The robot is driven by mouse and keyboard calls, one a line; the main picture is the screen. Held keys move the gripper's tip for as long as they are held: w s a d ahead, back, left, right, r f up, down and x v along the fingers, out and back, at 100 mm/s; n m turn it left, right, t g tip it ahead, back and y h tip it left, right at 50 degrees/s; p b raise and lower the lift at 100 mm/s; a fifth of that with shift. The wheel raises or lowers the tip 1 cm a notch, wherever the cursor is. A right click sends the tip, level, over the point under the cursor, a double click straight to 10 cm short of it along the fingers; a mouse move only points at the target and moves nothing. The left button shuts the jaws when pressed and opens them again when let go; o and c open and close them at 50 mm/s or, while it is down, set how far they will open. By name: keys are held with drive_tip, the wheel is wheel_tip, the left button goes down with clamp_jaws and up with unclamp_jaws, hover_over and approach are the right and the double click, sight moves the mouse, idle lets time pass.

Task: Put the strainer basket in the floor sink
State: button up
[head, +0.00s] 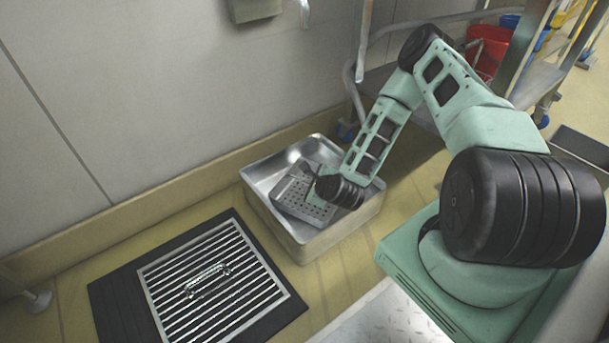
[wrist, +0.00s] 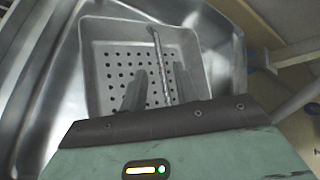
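The strainer basket (head: 293,195) is a grey square pan with a perforated bottom. It sits tilted inside the metal floor sink (head: 301,247), within its walls. In the wrist view the basket (wrist: 101,58) fills the middle, with a thin bar handle (wrist: 159,58) across it, and the sink wall (wrist: 38,95) shows around it. My gripper (wrist: 159,84) is over the basket with its two dark fingers apart, one on each side of the handle, with gaps showing. In the head view my gripper (head: 314,189) is partly hidden by my wrist.
A slatted metal floor grate (head: 212,283) with a handle lies in a dark frame left of the sink. A wall runs behind. Pipes and a metal shelf (head: 535,80) stand at right, with a red bucket (head: 487,48) behind my arm. Floor between grate and sink is clear.

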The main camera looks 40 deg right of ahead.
drive_tip(key=d+p+v, duration=0.1)
drive_tip(key=p+v, duration=0.2)
drive_tip(key=v, duration=0.3)
drive_tip(key=a+r+n+g+y, duration=0.55)
drive_tip(key=a+r+n, duration=0.95)
drive_tip(key=a+n, duration=0.45)
drive_tip(key=s+a+r+n+g+h, duration=0.1)
drive_tip(key=s+a+r+n+g, duration=0.1)
drive_tip(key=s+r+n, duration=0.6)
drive_tip(key=s+a+r+n+g+h, duration=0.2)
drive_tip(key=s+r+n, duration=0.6)
drive_tip(key=s, duration=0.6)
drive_tip(key=shift+s+a+r+g, duration=0.25)
drive_tip(key=shift+a+r+g, duration=0.3)
drive_tip(key=shift+a+r, duration=0.35)
drive_tip(key=shift+n, duration=0.25)
